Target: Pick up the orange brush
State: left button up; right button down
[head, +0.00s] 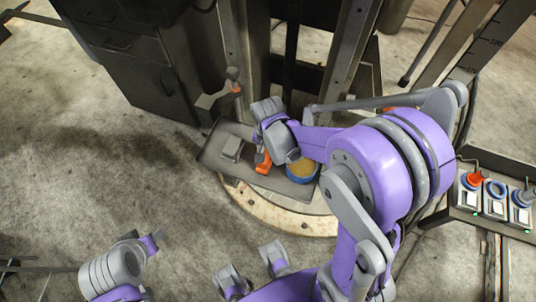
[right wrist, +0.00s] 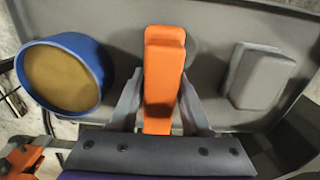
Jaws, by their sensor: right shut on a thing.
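The orange brush (head: 263,163) is at the grey tray (head: 213,158), between a blue round tub and a grey block. In the right wrist view the orange brush (right wrist: 162,80) stands out lengthwise between the two grey fingers of my right gripper (right wrist: 160,100). The right gripper (head: 266,140) is shut on it, with a finger on each side. My arm hides part of the brush and tray in the head view. Whether the brush touches the tray is not clear. My left gripper's jaws do not show.
The blue tub (head: 302,178) with tan contents is close to the right of the brush. The grey block (head: 232,147) lies left of it. Upright metal columns (head: 240,50) and a dark cabinet (head: 150,70) stand behind. A control box (head: 462,216) is at right.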

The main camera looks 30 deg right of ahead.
dwell(0.3)
notch_tip(320, 180, up, 10)
jog(key=shift+p, duration=0.75)
